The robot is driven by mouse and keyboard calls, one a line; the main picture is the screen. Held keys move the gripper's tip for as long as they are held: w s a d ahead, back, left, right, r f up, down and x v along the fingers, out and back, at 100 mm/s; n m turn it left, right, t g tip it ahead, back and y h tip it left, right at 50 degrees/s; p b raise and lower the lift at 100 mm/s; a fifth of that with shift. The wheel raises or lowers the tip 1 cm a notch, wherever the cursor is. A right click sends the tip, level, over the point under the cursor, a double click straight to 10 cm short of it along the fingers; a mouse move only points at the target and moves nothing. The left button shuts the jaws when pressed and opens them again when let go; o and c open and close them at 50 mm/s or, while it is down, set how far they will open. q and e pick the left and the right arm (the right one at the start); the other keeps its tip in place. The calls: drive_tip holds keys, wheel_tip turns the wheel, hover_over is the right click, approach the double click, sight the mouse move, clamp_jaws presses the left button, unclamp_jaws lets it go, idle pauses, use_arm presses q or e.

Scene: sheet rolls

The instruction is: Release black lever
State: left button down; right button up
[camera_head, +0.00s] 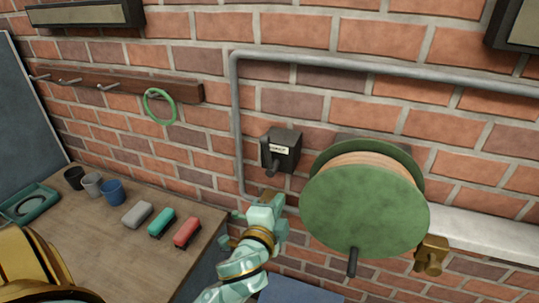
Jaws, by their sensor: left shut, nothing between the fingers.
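The black lever (269,160) sticks out from the front of a dark switch box (286,148) with a small pale label, mounted on the brick wall. The lever hangs downward. My left gripper (270,196), pale green, is just below the lever's lower end, shut and empty. A small gap seems to show between them, but I cannot tell the exact distance in depth. My right gripper is not in view.
A large green reel (362,210) with a dark handle (352,262) is close to the right of my left gripper. A grey pipe (237,125) runs beside the box. A wooden table (115,240) at left holds cups and several small coloured items.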

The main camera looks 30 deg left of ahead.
use_arm(q)
drive_tip(key=shift+t+y, duration=0.5)
drive_tip(key=r, duration=0.5)
drive_tip(key=shift+s+a+r, duration=0.3)
drive_tip(key=shift+s+a, duration=0.05)
drive_tip(key=shift+s, duration=0.05)
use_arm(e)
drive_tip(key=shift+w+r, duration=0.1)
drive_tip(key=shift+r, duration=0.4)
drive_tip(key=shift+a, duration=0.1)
use_arm(q)
drive_tip(key=w+a+p, duration=0.1)
drive_tip(key=w+a, duration=0.5)
drive_tip(key=w, duration=0.3)
drive_tip(key=shift+w+a+f+p, duration=0.25)
drive_tip(key=shift+a+f+p, duration=0.1)
drive_tip(key=shift+f+p, duration=0.1)
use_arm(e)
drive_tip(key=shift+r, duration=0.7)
